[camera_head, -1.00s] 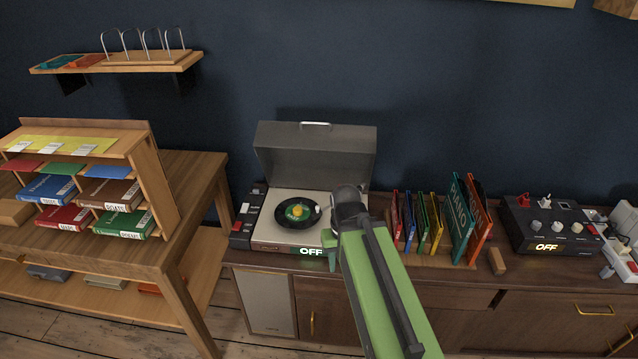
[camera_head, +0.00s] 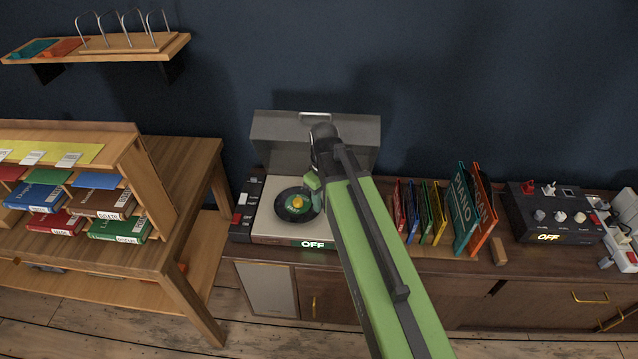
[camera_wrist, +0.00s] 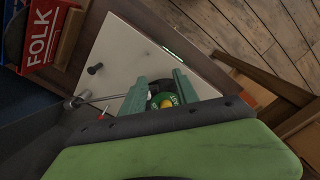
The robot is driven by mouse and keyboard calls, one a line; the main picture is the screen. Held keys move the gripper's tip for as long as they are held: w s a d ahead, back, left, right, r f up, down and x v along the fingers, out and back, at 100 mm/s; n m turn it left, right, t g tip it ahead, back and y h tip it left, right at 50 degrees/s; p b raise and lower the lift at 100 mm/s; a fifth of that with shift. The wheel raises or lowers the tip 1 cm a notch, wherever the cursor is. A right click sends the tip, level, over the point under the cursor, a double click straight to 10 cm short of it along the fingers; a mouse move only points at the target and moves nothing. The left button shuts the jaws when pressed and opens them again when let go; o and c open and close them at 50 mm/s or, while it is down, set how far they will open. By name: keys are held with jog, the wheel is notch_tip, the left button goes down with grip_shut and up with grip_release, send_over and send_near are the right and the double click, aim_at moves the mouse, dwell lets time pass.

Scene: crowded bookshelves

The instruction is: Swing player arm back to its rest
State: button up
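The record player, a cream deck (camera_head: 268,228) with its grey lid (camera_head: 270,135) raised, stands on the cabinet. A black record (camera_head: 285,212) with a green label and yellow centre lies on it. My gripper (camera_head: 312,185) is over the right side of the deck, beside the record. In the wrist view its two green fingers (camera_wrist: 160,82) are apart, with the label (camera_wrist: 165,100) showing past them. A thin metal rod, seemingly the player arm (camera_wrist: 108,98), runs from a dark pivot towards the left finger; its far end is hidden. I cannot tell whether they touch.
Upright coloured record sleeves (camera_head: 462,215) stand to the right, with a black control box (camera_head: 548,215) beyond. A wooden desk with a book rack (camera_head: 150,190) is on the left. The raised lid closes off the back.

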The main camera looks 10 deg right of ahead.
jog(key=w+r+n+p, duration=0.7)
jog(key=w+r+n, duration=0.1)
jog(key=r, duration=0.2)
jog(key=shift+n, duration=0.3)
jog(key=f+b, duration=1.7)
jog(key=b, duration=0.1)
jog(key=shift+w+d+f, duration=0.1)
jog(key=shift+d+f, duration=0.1)
jog(key=shift+f, duration=0.15)
jog(key=shift+r, duration=0.15)
jog(key=shift+c, duration=0.2)
grip_shut()
jog(key=shift+a, duration=0.1)
